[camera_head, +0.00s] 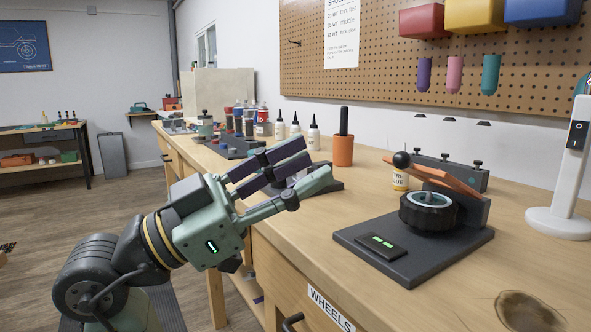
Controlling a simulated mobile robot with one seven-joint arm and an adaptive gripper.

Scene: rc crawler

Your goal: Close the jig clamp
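A black tyre with a light hub, the wheel (428,212), sits under the lever on a dark base plate (455,252). My gripper (309,163) is left of the jig, over the bench edge, its fingers pointing right. It looks open, with a gap between its fingers and nothing seen held. It is apart from the lever.
A small panel with green lights (381,244) lies on the plate's front. A glue bottle (400,180) stands behind the knob. An orange cup (343,150) and another dark fixture (330,184) are behind my gripper. A white lamp stand (560,222) is at right.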

